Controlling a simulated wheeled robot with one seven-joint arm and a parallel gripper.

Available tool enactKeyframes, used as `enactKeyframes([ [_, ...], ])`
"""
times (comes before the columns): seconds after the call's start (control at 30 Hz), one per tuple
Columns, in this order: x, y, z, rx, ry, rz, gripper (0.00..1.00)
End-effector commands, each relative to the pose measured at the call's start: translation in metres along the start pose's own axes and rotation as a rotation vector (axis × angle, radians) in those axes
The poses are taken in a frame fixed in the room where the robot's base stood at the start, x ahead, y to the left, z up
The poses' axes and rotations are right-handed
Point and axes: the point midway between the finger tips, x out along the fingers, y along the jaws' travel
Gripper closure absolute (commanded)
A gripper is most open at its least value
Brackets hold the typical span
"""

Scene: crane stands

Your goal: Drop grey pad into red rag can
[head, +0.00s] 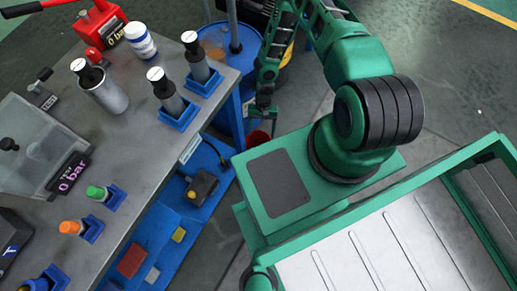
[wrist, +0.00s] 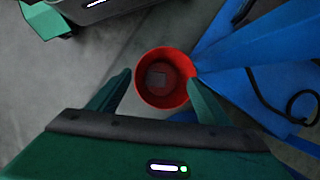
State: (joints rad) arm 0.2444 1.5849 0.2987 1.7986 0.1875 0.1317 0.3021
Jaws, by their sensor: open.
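The red rag can (wrist: 141,88) stands on the floor beside the blue bench frame, and I look down into it in the wrist view. A small grey square, which looks like the grey pad (wrist: 158,79), lies inside toward the bottom. My gripper (wrist: 159,80) is open, with its two green fingers on either side of the can's mouth in the picture and nothing between them. In the head view, my gripper (head: 262,112) points down over the can (head: 262,135), of which only a small part shows behind my base.
The grey workbench (head: 130,135) on the left carries cylinders in blue holders. The blue lower shelf (head: 165,225) holds red, yellow and pale blocks. A blue drum (head: 228,52) stands behind the can. Dark floor beyond my arm is open.

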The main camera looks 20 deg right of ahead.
Motion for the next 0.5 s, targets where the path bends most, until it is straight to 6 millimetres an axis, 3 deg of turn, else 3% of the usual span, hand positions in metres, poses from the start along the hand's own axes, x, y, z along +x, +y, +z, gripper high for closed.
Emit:
enactKeyframes([
  [0.3,-0.058,0.0,-0.002,0.001,0.003,0.0,0.28],
  [0.5,-0.079,-0.001,-0.002,0.001,0.001,0.0,0.28],
])
